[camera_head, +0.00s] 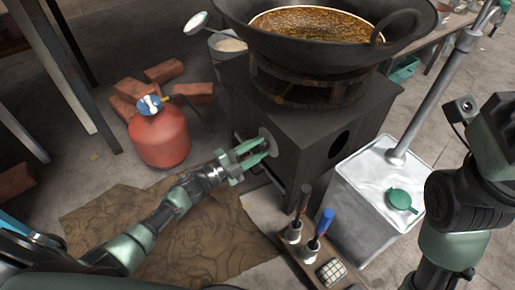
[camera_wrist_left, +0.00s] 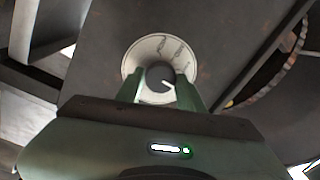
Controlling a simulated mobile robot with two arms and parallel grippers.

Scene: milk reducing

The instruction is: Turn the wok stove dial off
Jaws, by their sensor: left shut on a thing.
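The wok stove (camera_head: 300,135) is a dark box with a wok (camera_head: 330,45) of brown bubbling liquid on top. Its dial sits on the stove's left front face, on a round pale plate (camera_head: 269,141). The knob's setting is unclear. My right arm shows at right; its gripper is out of frame.
A red gas cylinder (camera_head: 160,137) and bricks (camera_head: 165,71) stand left of the stove. A square metal can (camera_head: 370,190) with a green cap stands right. A small board (camera_head: 300,262) with tools lies in front. Brown patterned cloth (camera_head: 190,240) covers the floor below my left arm.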

